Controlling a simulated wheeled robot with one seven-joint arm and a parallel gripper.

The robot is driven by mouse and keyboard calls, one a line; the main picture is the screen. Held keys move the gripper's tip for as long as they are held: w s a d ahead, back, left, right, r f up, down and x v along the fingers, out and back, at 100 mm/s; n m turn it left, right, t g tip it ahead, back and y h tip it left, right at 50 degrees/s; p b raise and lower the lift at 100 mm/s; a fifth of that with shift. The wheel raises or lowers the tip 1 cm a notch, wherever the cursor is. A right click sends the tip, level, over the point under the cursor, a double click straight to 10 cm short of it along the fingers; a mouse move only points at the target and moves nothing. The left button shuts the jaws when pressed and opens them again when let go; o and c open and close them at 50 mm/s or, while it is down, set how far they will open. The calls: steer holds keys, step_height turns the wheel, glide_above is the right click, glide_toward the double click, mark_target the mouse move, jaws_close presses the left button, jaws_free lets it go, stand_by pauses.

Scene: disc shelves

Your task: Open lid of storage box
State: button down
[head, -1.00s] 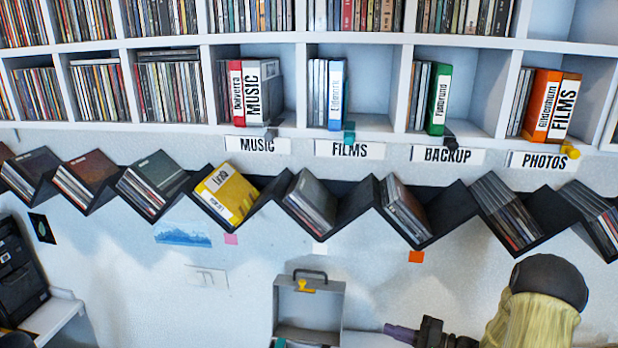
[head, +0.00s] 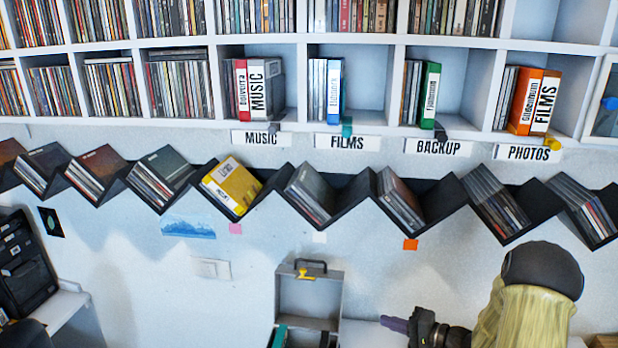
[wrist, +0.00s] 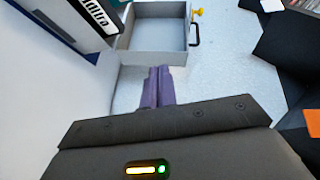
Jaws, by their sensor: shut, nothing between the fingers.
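The grey storage box shows at the bottom centre of the head view with its lid (head: 308,294) standing up, open against the wall. The lid carries a dark handle (head: 311,265) and a yellow latch (head: 304,274). A teal item (head: 280,336) shows in the box; the rest of the box is cut off by the frame. My gripper (head: 394,324) has purple fingers pressed together, empty, to the right of the lid and apart from it. In the wrist view, the fingers (wrist: 157,86) point toward the raised lid (wrist: 122,48), with its yellow latch (wrist: 197,12) at the far corner.
A black zigzag shelf (head: 354,200) with discs runs along the wall above the box. White shelves (head: 300,126) with labelled binders are higher up. A white label-like binder (wrist: 97,15) shows in the wrist view. Bare wall lies between box and zigzag shelf.

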steer(key=s+r+n+g+h, duration=0.1)
steer(key=s+r+n+h, duration=0.4)
steer(key=h, duration=0.7)
steer(key=s+a+r+n+g, duration=0.1)
steer(key=s+a+g, duration=0.1)
steer(key=s, duration=0.5)
steer(key=s+a+r+n+g, duration=0.1)
steer(key=s+a+g, duration=0.2)
steer(key=s, duration=0.5)
steer(key=shift+s+g, duration=0.2)
steer(key=shift+g, duration=0.1)
